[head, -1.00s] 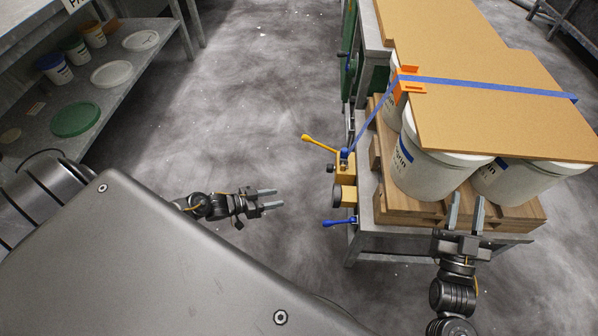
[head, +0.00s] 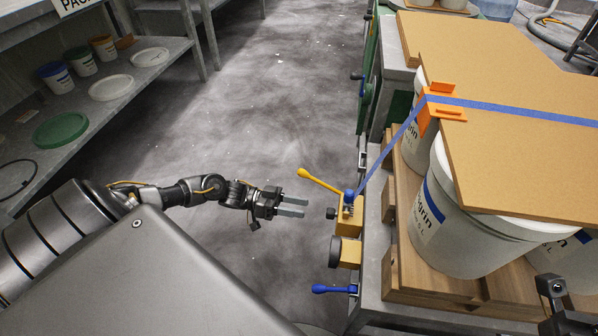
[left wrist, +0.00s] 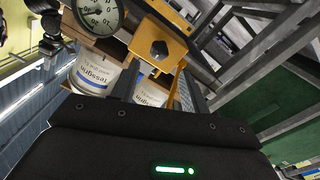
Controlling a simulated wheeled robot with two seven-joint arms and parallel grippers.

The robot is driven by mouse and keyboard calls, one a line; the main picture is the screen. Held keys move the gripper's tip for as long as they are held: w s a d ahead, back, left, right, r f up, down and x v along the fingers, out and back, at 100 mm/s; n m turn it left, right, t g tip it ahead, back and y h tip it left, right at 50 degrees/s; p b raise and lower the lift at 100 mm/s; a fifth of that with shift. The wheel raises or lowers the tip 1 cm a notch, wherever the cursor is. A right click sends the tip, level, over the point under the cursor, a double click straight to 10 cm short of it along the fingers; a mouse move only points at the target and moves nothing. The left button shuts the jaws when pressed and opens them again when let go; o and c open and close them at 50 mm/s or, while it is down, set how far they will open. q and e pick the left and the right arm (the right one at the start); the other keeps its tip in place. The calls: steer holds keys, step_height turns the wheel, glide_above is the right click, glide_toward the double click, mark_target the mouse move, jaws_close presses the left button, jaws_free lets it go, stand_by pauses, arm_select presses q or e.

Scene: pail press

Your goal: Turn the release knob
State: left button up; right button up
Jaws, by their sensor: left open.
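The release knob (head: 331,213), small and dark, sticks out from the left side of a yellow strap block on the press frame. In the left wrist view the dark, faceted knob (left wrist: 160,49) faces me on its yellow plate. My left gripper (head: 292,207) is open and empty, its fingers pointing right at the knob, a short gap away. My right gripper (head: 556,292) shows only in part at the bottom right, and its fingers cannot be made out.
A yellow lever (head: 320,180) juts out above the knob. A round gauge (head: 336,251) and a blue lever (head: 332,289) are below it. White pails (head: 452,235) under a board (head: 510,140) stand on a pallet. A shelf (head: 120,105) is at left, with clear floor between.

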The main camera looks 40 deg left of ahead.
mark_target(331, 214)
arm_select(q)
steer(key=b+x, duration=0.1)
steer(key=x, duration=0.7)
steer(key=shift+b, duration=0.35)
steer(key=shift+s+a, duration=0.1)
steer(key=shift+a, duration=0.05)
steer(key=c, duration=0.6)
